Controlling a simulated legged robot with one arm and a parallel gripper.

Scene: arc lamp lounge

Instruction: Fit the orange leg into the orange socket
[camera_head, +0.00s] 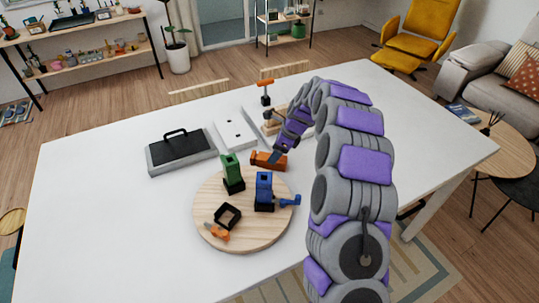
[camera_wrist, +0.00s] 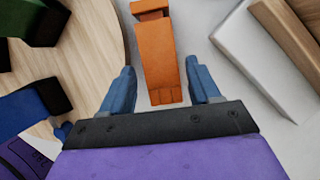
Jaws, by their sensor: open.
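The orange leg (camera_head: 268,161) lies on its side on the white table, just behind the round wooden board. In the wrist view the orange leg (camera_wrist: 158,55) runs between the two blue fingers of my gripper (camera_wrist: 160,80), with gaps at both sides. My gripper (camera_head: 278,154) is open at the leg and holds nothing. A black square socket (camera_head: 227,216) with an orange lever (camera_head: 217,232) sits at the front of the board and looks empty. A green leg (camera_head: 231,165) and a blue leg (camera_head: 264,187) stand upright in black sockets on the board.
The round wooden board (camera_head: 258,238) rests on the white table (camera_head: 110,220). A black-topped grey case (camera_head: 180,153) with a handle and a pale flat block (camera_head: 234,136) lie behind it. A wooden stand with an orange-topped tool (camera_head: 266,84) is farther back. The table's left side is clear.

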